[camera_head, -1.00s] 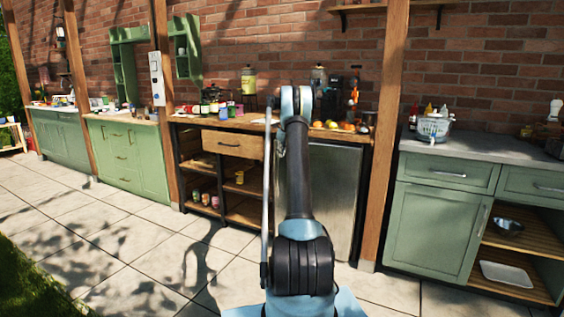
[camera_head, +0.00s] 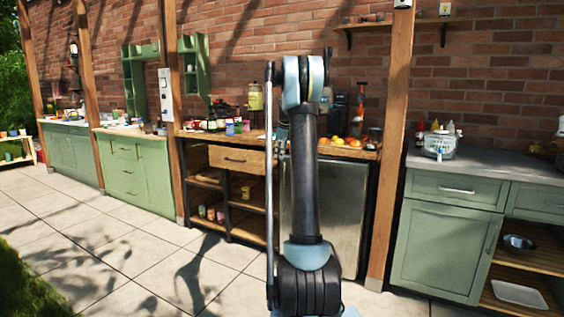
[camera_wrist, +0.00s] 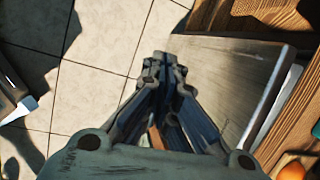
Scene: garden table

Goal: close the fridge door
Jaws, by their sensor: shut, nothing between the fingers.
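The fridge door (camera_head: 342,205) is a brushed steel panel under the wooden counter in the head view, partly hidden behind my arm. In the wrist view the steel door (camera_wrist: 225,72) lies just right of the fingers, with a pale strip showing behind its edge. It looks slightly ajar, but I cannot tell by how much. My gripper (camera_wrist: 163,62) is shut and empty, pointing down beside the door's face. I cannot tell whether it touches the door.
The wooden counter (camera_wrist: 296,128) is at the right of the wrist view, with an orange (camera_wrist: 292,170) on it. A wooden post (camera_head: 390,150) stands right of the fridge, beside a green cabinet (camera_head: 443,250). Open shelves (camera_head: 248,195) are left of it. The tiled floor (camera_head: 120,240) is clear.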

